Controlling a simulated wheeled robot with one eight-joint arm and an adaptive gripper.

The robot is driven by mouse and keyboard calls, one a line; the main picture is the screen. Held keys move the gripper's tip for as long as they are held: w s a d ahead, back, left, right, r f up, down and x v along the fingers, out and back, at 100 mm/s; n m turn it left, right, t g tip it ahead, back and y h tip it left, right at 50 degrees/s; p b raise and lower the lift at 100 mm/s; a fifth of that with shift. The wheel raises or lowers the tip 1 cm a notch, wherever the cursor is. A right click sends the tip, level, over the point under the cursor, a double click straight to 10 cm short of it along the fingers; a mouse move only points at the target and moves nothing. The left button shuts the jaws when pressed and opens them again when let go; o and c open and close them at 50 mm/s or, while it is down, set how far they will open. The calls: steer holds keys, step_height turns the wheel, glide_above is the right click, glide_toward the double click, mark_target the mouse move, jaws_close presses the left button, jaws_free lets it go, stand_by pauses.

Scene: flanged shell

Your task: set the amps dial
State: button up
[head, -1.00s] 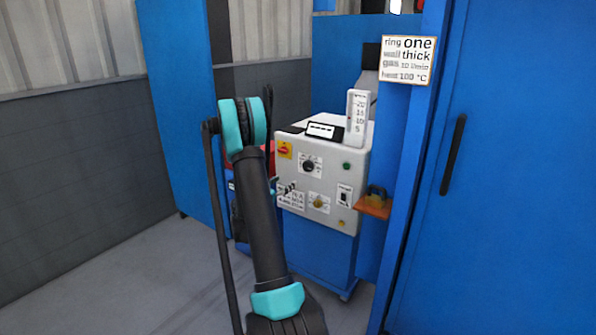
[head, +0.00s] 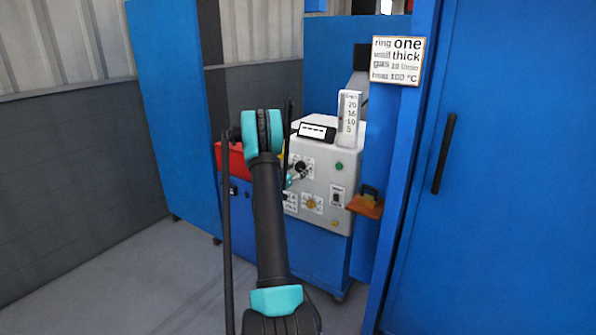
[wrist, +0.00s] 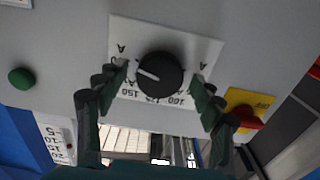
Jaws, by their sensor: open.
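The amps dial is a round black knob (wrist: 160,70) with a white pointer mark, on a white plate (wrist: 205,48) printed with "A" and numbers that include 150 and 160. In the head view the dial (head: 300,168) sits on the upper part of the white machine's front panel. My gripper (wrist: 163,88) is open in the wrist view, with one dark finger on each side of the knob's lower part. I cannot tell whether the fingers touch it. In the head view my gripper (head: 290,181) is small and partly hidden by my arm, close to the panel.
A red switch (wrist: 247,118) on a yellow plate and a green button (wrist: 21,79) flank the dial. A yellow knob (head: 312,203) and a rocker switch (head: 337,197) sit lower. An orange shelf (head: 365,206) juts out at right. A sign (head: 397,60) hangs on a blue post.

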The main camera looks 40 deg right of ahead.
steer(key=shift+d, duration=0.2)
steer(key=c, duration=1.2)
steer(key=shift+o, duration=0.2)
steer(key=shift+n, duration=3.4)
steer(key=o, duration=1.2)
steer(key=shift+c, duration=0.2)
